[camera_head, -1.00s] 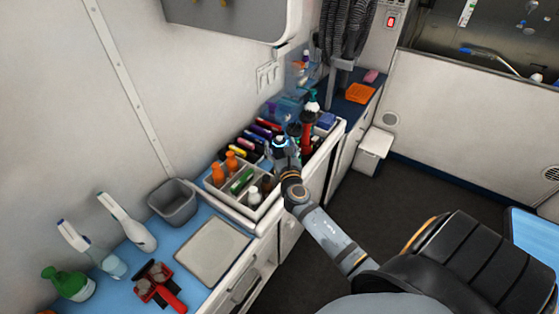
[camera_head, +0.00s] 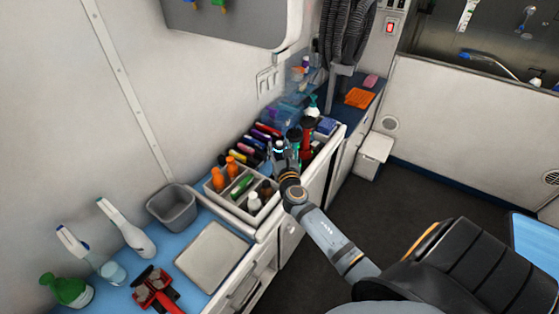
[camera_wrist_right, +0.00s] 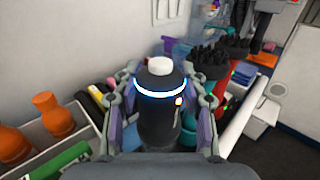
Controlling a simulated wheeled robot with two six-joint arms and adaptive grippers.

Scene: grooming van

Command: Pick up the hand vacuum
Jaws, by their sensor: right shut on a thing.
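What I take to be the hand vacuum (camera_wrist_right: 160,110) is a dark upright cylinder with a white cap, a glowing blue ring and a small amber light. My right gripper (camera_wrist_right: 161,97) is shut on it, with one finger on each side. In the head view my right gripper (camera_head: 281,157) is above the long grooming tray at the wall counter, and the vacuum's blue ring (camera_head: 279,146) shows at its tip. The vacuum's lower end is hidden, so I cannot tell whether it touches the tray. My left gripper is not in view.
Orange bottles (camera_wrist_right: 48,113) stand in the tray left of the vacuum. A grey bin (camera_head: 172,208) and a pale flat board (camera_head: 210,251) are on the blue counter.

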